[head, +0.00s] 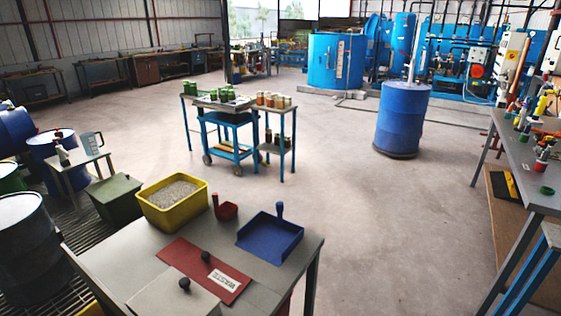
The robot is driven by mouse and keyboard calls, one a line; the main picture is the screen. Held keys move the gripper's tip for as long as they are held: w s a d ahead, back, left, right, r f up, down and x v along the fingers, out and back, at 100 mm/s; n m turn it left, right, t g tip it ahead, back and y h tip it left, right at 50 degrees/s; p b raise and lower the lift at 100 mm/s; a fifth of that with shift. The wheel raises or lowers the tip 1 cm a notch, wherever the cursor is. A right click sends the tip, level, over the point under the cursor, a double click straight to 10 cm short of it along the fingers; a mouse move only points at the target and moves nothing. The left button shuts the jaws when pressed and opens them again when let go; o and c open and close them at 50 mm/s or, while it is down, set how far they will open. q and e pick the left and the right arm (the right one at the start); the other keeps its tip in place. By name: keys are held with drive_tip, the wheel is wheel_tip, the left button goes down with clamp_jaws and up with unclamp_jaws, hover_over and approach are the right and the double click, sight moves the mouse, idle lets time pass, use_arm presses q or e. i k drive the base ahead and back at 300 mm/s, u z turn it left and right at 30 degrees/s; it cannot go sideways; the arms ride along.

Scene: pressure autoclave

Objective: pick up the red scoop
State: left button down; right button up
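The red scoop (227,210) stands on the grey table in the foreground, with its handle pointing up at its left side. It sits between the yellow bin of grey granules (172,200) and the blue dustpan-like tray (271,238). Nothing covers it in the head view. Neither of my grippers shows in this view.
A green box (116,199) and dark drum (30,245) stand to the left. A blue cart (228,135) and blue drum (402,115) stand beyond open floor.

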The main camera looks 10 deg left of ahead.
sight(227, 209)
drive_tip(key=z, duration=0.85)
drive_tip(key=i, duration=2.75)
drive_tip(key=u, duration=0.45)
